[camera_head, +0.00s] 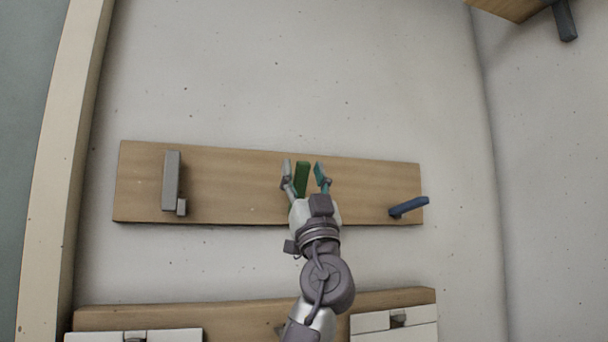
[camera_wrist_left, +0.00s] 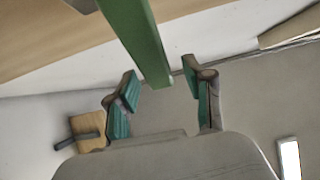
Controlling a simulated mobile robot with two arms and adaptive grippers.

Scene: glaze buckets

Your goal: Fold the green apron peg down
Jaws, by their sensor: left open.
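The green apron peg (camera_head: 302,178) stands on a wooden board (camera_head: 230,185) on the wall, between the fingers of my left gripper (camera_head: 304,176) in the head view. In the left wrist view the green peg (camera_wrist_left: 140,45) comes down from the top, its end between the open fingertips of my left gripper (camera_wrist_left: 160,90). I see a gap between the peg and each finger. The peg's lower part is hidden by my gripper in the head view. My right gripper is not in view.
A grey peg (camera_head: 171,182) is upright on the board's left and a blue peg (camera_head: 409,207) sticks out at its right. A lower wooden board (camera_head: 250,312) carries white panels (camera_head: 395,325). A wooden piece with a dark peg (camera_head: 565,20) is at top right. The wall above is bare.

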